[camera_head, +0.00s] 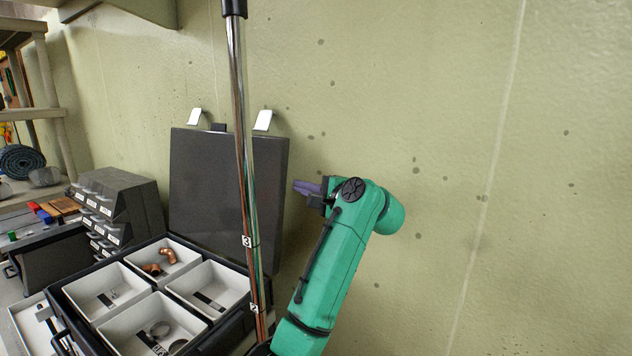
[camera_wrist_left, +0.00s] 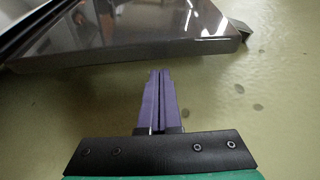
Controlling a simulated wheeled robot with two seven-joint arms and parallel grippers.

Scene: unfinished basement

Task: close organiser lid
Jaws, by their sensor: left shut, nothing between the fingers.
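The organiser (camera_head: 109,322) is a dark case with pale bins at the lower left of the head view. Its dark grey lid (camera_head: 203,190) stands open, roughly upright, near the wall, with two white latches (camera_head: 263,120) on its top edge. My left gripper (camera_head: 297,187), with purple fingers, is just right of the lid's right edge. In the left wrist view the shut, empty fingers (camera_wrist_left: 159,75) point toward the lid (camera_wrist_left: 140,35), which spans the top. A narrow gap seems to lie between them; contact is not clear. My right gripper is not in view.
A shiny pole (camera_head: 242,140) with numbered tags crosses in front of the lid and the case. Copper fittings (camera_head: 167,256) and rings lie in the bins. A small drawer cabinet (camera_head: 122,205) and shelving stand left. The wall right of my arm is bare.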

